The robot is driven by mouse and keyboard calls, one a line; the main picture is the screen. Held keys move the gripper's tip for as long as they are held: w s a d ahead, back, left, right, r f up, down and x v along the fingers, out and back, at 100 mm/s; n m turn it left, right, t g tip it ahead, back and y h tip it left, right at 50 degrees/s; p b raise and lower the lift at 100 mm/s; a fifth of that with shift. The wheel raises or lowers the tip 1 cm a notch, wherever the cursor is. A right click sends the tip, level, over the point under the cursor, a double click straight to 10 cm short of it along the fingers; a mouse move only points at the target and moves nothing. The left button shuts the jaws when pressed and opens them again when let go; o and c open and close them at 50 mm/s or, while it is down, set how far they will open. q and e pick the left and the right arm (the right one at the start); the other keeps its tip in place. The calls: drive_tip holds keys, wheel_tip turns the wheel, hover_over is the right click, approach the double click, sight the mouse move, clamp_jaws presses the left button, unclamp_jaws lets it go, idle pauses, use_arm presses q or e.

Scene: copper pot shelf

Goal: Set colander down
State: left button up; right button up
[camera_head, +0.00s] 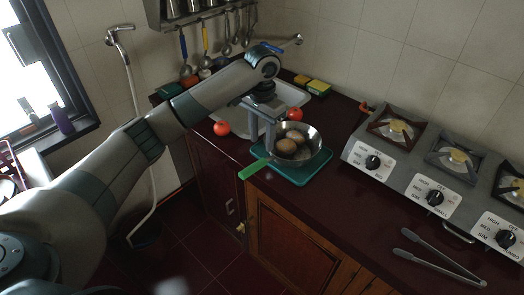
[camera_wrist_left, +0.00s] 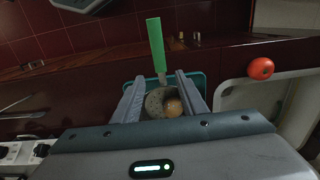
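The colander (camera_head: 314,158) is a round metal bowl with a green handle (camera_head: 253,169), and it holds brownish round items (camera_head: 287,146). It rests on a teal board (camera_head: 300,177) on the counter, with the handle pointing toward the front edge. My left gripper (camera_head: 262,146) is over the handle side of the bowl, fingers pointing down. In the left wrist view, the fingertips (camera_wrist_left: 160,76) stand apart, one on each side of the green handle (camera_wrist_left: 154,44), with visible gaps. The bowl shows partly between the fingers. My right gripper does not show.
A sink (camera_head: 293,95) lies behind, with tomatoes (camera_head: 222,128) (camera_head: 295,115) near it. A stove (camera_head: 436,165) stands at right, with tongs (camera_head: 440,263) on the counter in front. Utensils (camera_head: 205,40) hang on the wall above. The front-right counter is mostly clear.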

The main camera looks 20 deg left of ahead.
use_arm(q)
drive_tip(key=shift+r, duration=0.75)
